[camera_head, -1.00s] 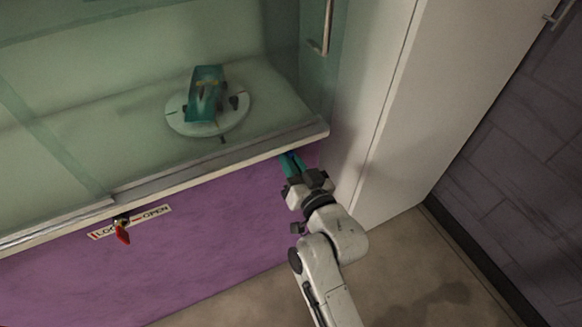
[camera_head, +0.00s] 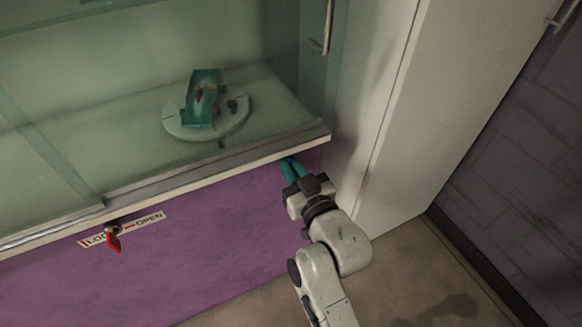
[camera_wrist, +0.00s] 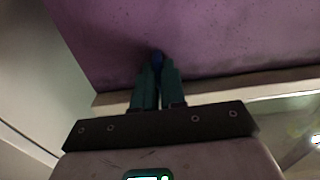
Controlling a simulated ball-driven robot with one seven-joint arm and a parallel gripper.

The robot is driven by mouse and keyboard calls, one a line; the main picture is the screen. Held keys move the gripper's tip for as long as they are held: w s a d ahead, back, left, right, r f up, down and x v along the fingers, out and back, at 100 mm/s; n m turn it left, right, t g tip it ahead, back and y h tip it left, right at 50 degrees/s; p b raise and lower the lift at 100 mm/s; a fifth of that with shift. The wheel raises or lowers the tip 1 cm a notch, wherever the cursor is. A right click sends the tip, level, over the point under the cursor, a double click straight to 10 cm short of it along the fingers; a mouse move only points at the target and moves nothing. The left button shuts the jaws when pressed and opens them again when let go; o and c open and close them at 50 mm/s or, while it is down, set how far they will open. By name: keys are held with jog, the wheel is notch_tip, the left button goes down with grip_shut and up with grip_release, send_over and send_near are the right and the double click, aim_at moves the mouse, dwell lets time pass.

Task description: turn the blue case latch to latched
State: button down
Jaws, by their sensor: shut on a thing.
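The blue case latch (camera_wrist: 157,58) shows in the wrist view as a small blue piece between the tips of my gripper (camera_wrist: 158,72). Most of it is hidden by the teal fingers. In the head view my gripper (camera_head: 290,166) is at the right end of the purple case front, just under the pale ledge. A speck of blue latch (camera_head: 288,160) shows at the fingertips there. The fingers are close together and shut on the latch. I cannot tell which way the latch is turned.
A red-handled lock (camera_head: 114,241) with a LOCK/OPEN label sits on the purple front (camera_head: 200,250) at left. A teal object (camera_head: 202,98) stands on a round white plate (camera_head: 177,128) behind the glass. A white cabinet (camera_head: 400,130) stands close at right.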

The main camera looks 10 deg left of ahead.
jog(key=shift+f, duration=0.15)
jog(key=c, duration=1.2)
grip_release()
jog(key=shift+s+d, duration=0.1)
jog(key=v, duration=1)
jog(key=shift+s+d, duration=0.2)
